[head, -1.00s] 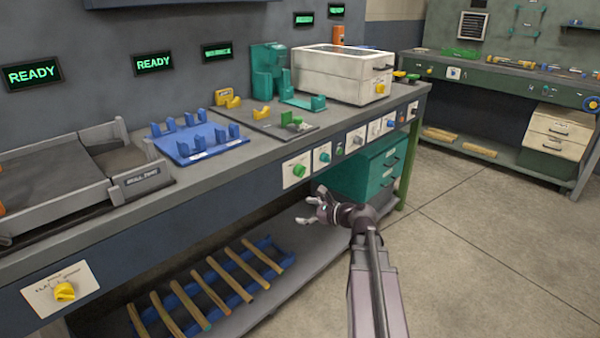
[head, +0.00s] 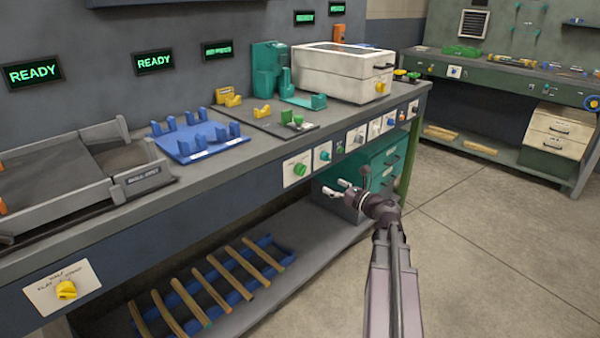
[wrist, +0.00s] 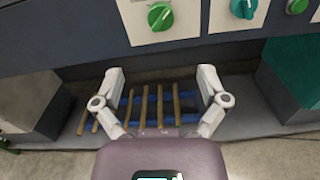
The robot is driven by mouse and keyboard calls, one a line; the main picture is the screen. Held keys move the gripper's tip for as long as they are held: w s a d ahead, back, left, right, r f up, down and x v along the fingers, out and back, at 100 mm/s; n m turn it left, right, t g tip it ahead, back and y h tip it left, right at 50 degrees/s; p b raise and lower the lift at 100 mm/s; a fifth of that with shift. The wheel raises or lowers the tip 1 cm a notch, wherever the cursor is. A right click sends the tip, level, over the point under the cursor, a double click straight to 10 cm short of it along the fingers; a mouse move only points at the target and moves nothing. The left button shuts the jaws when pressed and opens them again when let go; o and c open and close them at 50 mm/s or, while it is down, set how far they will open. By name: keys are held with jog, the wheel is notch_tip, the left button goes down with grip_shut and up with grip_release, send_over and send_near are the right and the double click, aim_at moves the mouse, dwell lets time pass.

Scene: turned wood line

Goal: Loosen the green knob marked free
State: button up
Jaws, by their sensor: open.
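A green knob (head: 300,170) sits on a white plate on the front face of the long bench. In the wrist view the green knob (wrist: 160,16) is at the top, nearly centred, with its pointer line tilted. The print on its plate is too small to read. My gripper (head: 346,182) is in front of the bench, to the right of and slightly below the knob in the head view. It is open and empty. In the wrist view my gripper (wrist: 160,74) has its two pale fingers spread wide, both below the knob and apart from it.
A teal knob (wrist: 243,7) sits on the neighbouring plate to the right. A yellow knob (head: 66,289) is at the bench's left. Teal drawers (head: 388,165) stand under the bench's right end. Wooden rods (head: 230,280) lie in a blue rack on the lower shelf. The floor at right is clear.

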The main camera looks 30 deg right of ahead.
aim_at(304, 171)
jog(key=x, duration=1.3)
jog(key=shift+w+a, duration=0.1)
jog(key=shift+w, duration=0.15)
jog(key=shift+c, duration=0.2)
